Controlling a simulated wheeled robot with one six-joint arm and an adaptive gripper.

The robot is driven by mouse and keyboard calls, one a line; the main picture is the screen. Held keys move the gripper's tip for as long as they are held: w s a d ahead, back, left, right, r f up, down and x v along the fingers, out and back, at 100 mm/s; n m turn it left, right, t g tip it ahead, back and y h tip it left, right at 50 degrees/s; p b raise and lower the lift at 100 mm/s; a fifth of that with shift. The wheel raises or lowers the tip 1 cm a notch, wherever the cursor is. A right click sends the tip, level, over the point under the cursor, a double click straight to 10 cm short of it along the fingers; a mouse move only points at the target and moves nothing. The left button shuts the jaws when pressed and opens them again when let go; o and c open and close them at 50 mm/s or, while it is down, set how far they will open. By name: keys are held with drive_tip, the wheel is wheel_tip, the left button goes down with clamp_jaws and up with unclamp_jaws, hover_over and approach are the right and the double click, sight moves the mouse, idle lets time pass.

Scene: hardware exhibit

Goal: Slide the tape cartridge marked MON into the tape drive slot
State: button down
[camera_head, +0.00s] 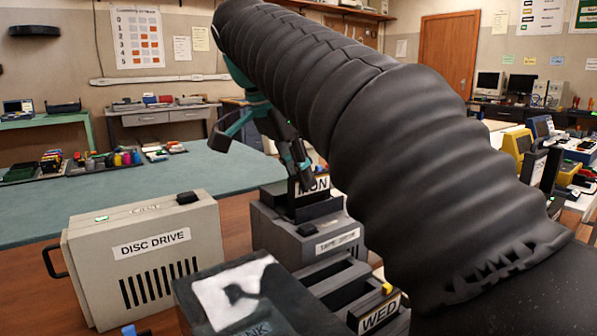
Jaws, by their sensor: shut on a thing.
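The MON cartridge (314,186) is dark with a white label and stands upright at the top of the grey tape drive (283,236). My gripper (298,168), black and teal, is shut on this cartridge from above. The cartridge's lower end is at the dark raised slot part on top of the drive. I cannot tell how deep it sits in the slot, if at all. The drive's front label (337,241) faces me. My black sleeved arm crosses the right side and hides part of the area right of the drive.
A grey disc drive (88,257) stands left of the tape drive. In front is a rack (331,268) with open slots and a WED cartridge (380,314). A dark box with a white patch (215,325) sits at the front. A teal mat (150,195) lies behind.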

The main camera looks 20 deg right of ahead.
sight(300, 192)
drive_tip(key=shift+f, duration=0.15)
drive_tip(key=shift+f+b, duration=1.35)
drive_tip(key=shift+f, duration=0.3)
drive_tip(key=c, duration=1.1)
unclamp_jaws()
drive_tip(key=shift+o, duration=0.2)
drive_tip(key=shift+r, duration=0.1)
wheel_tip(300, 192, up, 6)
drive_tip(key=p, duration=0.5)
drive_tip(key=shift+r, duration=0.9)
